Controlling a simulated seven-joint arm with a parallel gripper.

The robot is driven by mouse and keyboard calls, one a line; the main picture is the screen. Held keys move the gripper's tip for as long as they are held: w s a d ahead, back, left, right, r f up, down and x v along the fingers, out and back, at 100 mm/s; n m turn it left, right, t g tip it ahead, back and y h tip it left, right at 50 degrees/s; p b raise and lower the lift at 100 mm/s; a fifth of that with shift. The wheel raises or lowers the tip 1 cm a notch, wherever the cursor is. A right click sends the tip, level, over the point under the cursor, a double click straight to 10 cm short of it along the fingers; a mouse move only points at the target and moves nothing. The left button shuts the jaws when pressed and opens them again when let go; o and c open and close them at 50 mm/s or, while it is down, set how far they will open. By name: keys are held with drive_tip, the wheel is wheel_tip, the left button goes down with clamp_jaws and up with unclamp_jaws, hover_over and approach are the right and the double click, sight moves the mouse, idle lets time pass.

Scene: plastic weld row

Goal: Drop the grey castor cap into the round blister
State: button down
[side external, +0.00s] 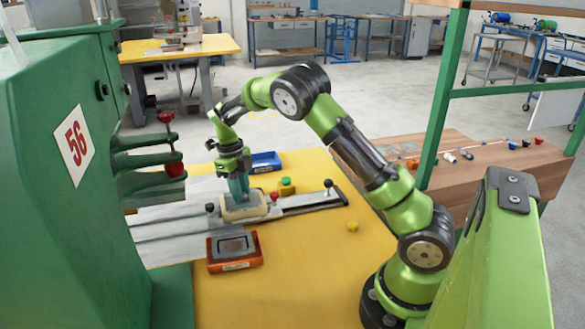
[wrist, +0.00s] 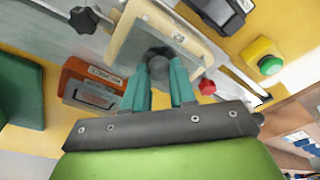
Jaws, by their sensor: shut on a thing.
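My gripper (wrist: 160,84) has teal fingers shut on the grey castor cap (wrist: 158,64), a small dark round piece between the fingertips. In the side view my gripper (side external: 240,192) points down over a cream-framed fixture (side external: 256,208) on the metal slide, and the cap is hidden there. The fixture's cream frame also shows in the wrist view (wrist: 122,38), around a grey plate just beyond the cap. I cannot make out the round blister's outline; the cap and fingers cover part of the plate. I cannot tell whether the cap touches it.
An orange tray (side external: 212,266) with a grey inset sits in front of the fixture, and a blue bin (side external: 278,161) behind. A green button on a yellow box (side external: 286,187), a red knob (side external: 275,197) and black knobs are close by. The green machine (side external: 60,230) stands left.

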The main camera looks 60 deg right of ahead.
drive_tip(key=shift+f, duration=0.3)
idle(0.4)
idle(0.3)
drive_tip(key=c, duration=0.8)
unclamp_jaws()
drive_tip(key=shift+c, duration=0.2)
drive_tip(key=c, duration=0.4)
drive_tip(key=shift+r, duration=0.1)
drive_tip(key=shift+c, duration=0.2)
drive_tip(key=shift+r, duration=3.5)
